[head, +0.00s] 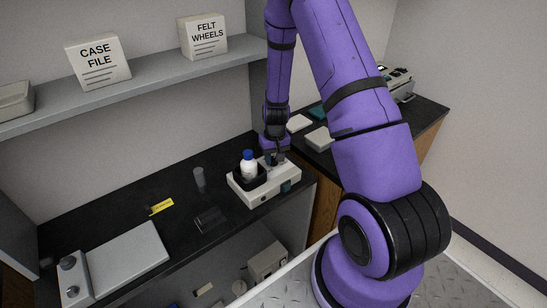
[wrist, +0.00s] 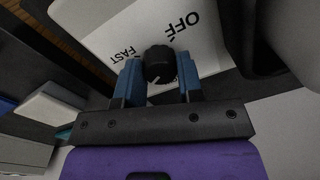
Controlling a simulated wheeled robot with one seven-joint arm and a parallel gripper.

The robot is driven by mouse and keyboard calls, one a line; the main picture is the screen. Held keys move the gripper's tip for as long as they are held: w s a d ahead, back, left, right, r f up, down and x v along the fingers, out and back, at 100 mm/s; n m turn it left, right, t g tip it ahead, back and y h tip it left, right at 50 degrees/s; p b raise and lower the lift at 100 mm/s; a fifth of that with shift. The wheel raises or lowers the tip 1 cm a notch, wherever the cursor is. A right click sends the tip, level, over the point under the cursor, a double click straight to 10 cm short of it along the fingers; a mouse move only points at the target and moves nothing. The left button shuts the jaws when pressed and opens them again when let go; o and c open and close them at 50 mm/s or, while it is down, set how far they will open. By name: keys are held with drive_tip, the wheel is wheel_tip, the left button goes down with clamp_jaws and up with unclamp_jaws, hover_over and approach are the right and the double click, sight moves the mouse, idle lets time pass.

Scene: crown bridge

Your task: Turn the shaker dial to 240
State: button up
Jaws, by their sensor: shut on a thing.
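The shaker (head: 255,187) is a pale box on the black bench, with a white, blue-capped bottle (head: 248,164) in a dark holder on its left part. Its black dial (wrist: 159,63) shows in the wrist view, with a pale pointer line towards the lower left. The words OFF and FAST are printed on the pale face near it. My gripper (wrist: 159,82) has its blue fingers on both sides of the dial and is shut on it. In the head view my gripper (head: 276,157) is small over the shaker's right part, and the dial is hidden there.
A flat white device with knobs (head: 118,262) lies on the bench at front left. A shelf (head: 150,78) runs above. Pale boxes (head: 319,138) are right of my wrist.

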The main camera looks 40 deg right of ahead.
drive_tip(key=m, duration=0.3)
drive_tip(key=shift+m, duration=2.1)
drive_tip(key=o, duration=0.9)
drive_tip(key=shift+r, duration=0.1)
drive_tip(key=r, duration=1)
drive_tip(key=shift+s+d+r, duration=0.15)
drive_tip(key=shift+s+r, duration=0.05)
drive_tip(key=shift+r, duration=0.1)
